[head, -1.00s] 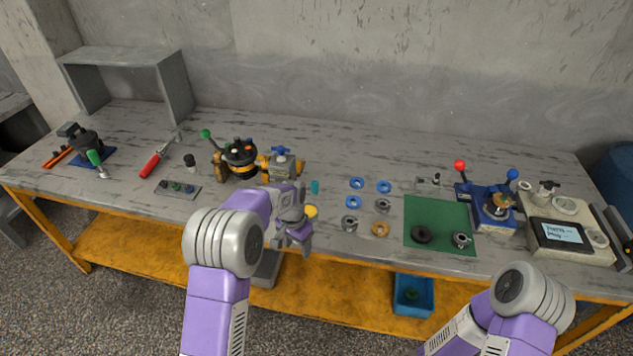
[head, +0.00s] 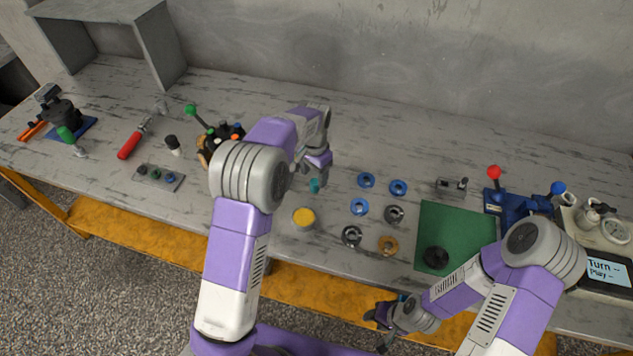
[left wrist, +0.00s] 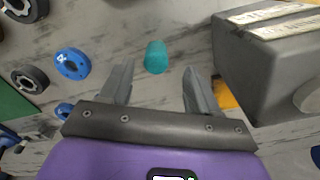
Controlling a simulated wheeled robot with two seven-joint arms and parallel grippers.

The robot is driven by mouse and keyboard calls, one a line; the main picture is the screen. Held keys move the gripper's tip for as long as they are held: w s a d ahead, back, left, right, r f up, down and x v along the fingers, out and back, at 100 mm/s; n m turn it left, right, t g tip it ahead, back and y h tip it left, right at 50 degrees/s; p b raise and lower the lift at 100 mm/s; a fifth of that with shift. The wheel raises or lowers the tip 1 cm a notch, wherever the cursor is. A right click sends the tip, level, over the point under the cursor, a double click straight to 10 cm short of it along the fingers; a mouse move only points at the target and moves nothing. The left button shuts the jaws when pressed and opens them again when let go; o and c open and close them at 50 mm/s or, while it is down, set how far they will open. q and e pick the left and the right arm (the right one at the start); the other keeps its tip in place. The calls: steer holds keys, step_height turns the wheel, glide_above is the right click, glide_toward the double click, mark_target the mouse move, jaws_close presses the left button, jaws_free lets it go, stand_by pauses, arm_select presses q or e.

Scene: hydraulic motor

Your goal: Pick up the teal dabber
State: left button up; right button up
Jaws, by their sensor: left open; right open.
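The teal dabber (head: 314,185) stands on the grey bench, just below my left gripper (head: 312,176) in the head view. In the left wrist view the teal dabber (left wrist: 156,57) shows between and just beyond the two open fingertips of my left gripper (left wrist: 158,75), with a gap on either side. My left gripper is open and empty. My right gripper (head: 382,328) is open and low, in front of the bench's front edge, with nothing seen in it.
A grey block-shaped part (left wrist: 265,60) stands close to the dabber in the left wrist view. Several blue rings (head: 366,180), dark rings (head: 352,236) and a yellow-topped pot (head: 304,218) lie nearby. A green mat (head: 455,235) lies to the right.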

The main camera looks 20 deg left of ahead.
mark_target(315, 181)
arm_select(q)
steer(key=f, duration=0.2)
steer(key=f+b, duration=0.1)
steer(key=f, duration=0.2)
steer(key=shift+s+d+f+b, duration=0.2)
steer(key=shift+s+f+b, duration=0.1)
steer(key=shift+b, duration=0.1)
steer(key=shift+r, duration=0.1)
jaws_close()
